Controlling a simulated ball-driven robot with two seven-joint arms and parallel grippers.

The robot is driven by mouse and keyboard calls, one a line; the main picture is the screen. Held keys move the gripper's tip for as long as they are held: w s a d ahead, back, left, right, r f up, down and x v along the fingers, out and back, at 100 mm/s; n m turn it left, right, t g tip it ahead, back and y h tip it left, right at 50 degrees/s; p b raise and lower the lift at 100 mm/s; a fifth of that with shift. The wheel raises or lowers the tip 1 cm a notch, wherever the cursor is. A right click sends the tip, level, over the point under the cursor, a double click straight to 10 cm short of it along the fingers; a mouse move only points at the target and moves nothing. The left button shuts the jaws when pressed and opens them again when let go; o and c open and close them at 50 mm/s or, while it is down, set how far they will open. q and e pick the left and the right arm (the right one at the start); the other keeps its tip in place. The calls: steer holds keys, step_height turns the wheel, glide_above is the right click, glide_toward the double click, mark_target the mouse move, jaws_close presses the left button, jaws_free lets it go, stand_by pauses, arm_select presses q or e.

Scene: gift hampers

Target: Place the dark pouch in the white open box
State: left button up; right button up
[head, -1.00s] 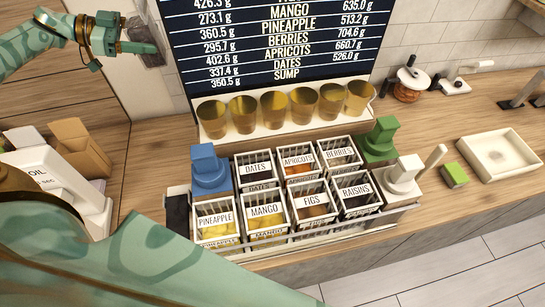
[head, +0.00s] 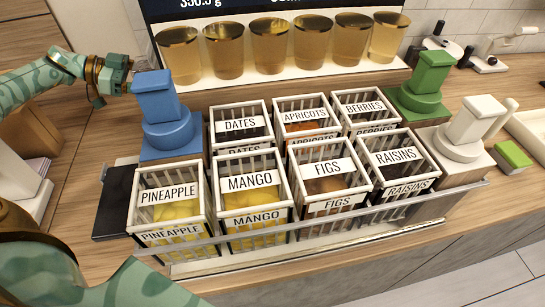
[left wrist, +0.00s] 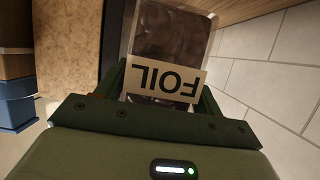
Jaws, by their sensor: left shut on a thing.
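The dark pouch (left wrist: 172,38) shows in the left wrist view as a dark, see-through-looking packet with a pale label reading FOIL, upside down. My left gripper (left wrist: 163,90) is shut on its labelled end. In the head view my left gripper (head: 126,87) is at the upper left, behind and left of the blue-topped stand; the pouch is hard to make out there. A white shallow open container (head: 530,130) is cut off at the right edge; I cannot tell whether it is the white open box. My right gripper is not in view.
White labelled bins of dried fruit (head: 255,190) fill the middle, behind a clear rail. A blue stand (head: 165,110), a green stand (head: 425,85) and a white stand (head: 468,130) flank them. Amber cups (head: 270,45) line a shelf behind. A green block (head: 513,156) lies right.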

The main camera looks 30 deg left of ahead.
arm_select(q)
steer(key=f+b, duration=0.1)
steer(key=f, duration=0.2)
steer(key=f+b, duration=0.1)
steer(key=f, duration=0.1)
steer(key=shift+w+f+b, duration=0.2)
steer(key=shift+w+b, duration=0.1)
steer(key=r+x, duration=0.1)
steer(key=x, duration=0.5)
steer(key=b+x, duration=0.1)
steer(key=x, duration=0.5)
steer(key=d+r+b+x, duration=0.1)
steer(key=x, duration=0.5)
steer(key=shift+w+r, duration=0.3)
steer(key=shift+r, duration=0.2)
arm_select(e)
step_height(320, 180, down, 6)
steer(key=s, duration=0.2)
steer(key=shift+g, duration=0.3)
arm_select(q)
steer(key=shift+s, duration=0.1)
steer(key=o, duration=0.8)
steer(key=shift+f, duration=0.2)
steer(key=shift+r, duration=0.1)
